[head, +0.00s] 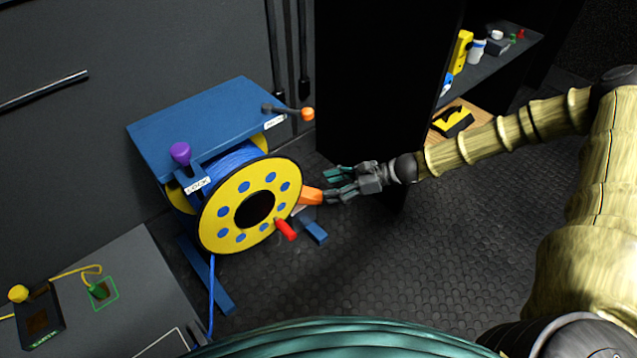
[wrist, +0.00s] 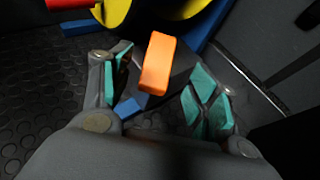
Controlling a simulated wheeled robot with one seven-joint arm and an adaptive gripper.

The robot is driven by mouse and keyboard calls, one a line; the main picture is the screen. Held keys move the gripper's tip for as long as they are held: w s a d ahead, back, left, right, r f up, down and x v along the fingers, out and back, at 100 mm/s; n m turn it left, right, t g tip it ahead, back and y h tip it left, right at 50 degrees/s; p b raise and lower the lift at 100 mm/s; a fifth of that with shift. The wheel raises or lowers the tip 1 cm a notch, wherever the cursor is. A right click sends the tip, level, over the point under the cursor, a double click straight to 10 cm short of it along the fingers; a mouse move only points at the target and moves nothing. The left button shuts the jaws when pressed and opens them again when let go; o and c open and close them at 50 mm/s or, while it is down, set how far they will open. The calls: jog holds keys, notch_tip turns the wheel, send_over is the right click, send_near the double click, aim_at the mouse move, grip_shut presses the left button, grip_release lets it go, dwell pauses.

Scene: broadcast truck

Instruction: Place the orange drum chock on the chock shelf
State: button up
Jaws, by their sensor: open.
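The orange drum chock (head: 311,196) sits at the right edge of the yellow cable drum (head: 288,177), low beside a blue frame foot. My gripper (head: 334,184) is open just to the right of the chock, its teal-padded fingers pointing at it. In the wrist view the chock (wrist: 158,64) stands between and slightly ahead of the two open fingers (wrist: 158,92), with gaps on both sides. I cannot tell which surface is the chock shelf; a shelf with a wooden top (head: 447,132) shows in the cabinet at the right.
The drum has a red handle (head: 286,229) close below the chock. A blue frame top (head: 195,123) carries a purple knob (head: 180,150) and an orange-tipped lever (head: 306,113). A black cabinet side (head: 375,90) stands behind my gripper. The floor (head: 420,265) at the right is clear.

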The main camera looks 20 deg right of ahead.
jog(key=s+a+f+n+g+h, duration=0.2)
jog(key=s+f+n+h, duration=0.1)
jog(key=s, duration=0.6)
jog(key=s+a+f+n+g+h, duration=0.2)
jog(key=s+f+n, duration=0.4)
jog(key=s, duration=0.4)
jog(key=s+a+f+n+g+h+p, duration=0.1)
jog(key=s+f+n+h, duration=0.3)
jog(key=s, duration=0.6)
jog(key=shift+a+f+n+g, duration=0.25)
jog(key=shift+a+f+g, duration=0.2)
jog(key=shift+f, duration=0.15)
jog(key=shift+a+f+n+g, duration=0.3)
jog(key=shift+f+g, duration=0.15)
jog(key=shift+f, duration=0.1)
jog(key=s+d+n+h, duration=0.1)
jog(key=s+n, duration=0.1)
jog(key=s+d+r+n+t+h, duration=0.1)
jog(key=s+n, duration=0.1)
jog(key=s+d+n+h, duration=0.1)
jog(key=s+n, duration=0.1)
jog(key=shift+s+d+r+n, duration=0.15)
jog(key=shift+s+r+n, duration=0.1)
jog(key=shift+n, duration=0.1)
jog(key=shift+s+d+r+n+t+h, duration=0.2)
jog(key=shift+s+r+n+t+h, duration=0.15)
jog(key=shift+n, duration=0.35)
jog(key=shift+w+r, duration=0.1)
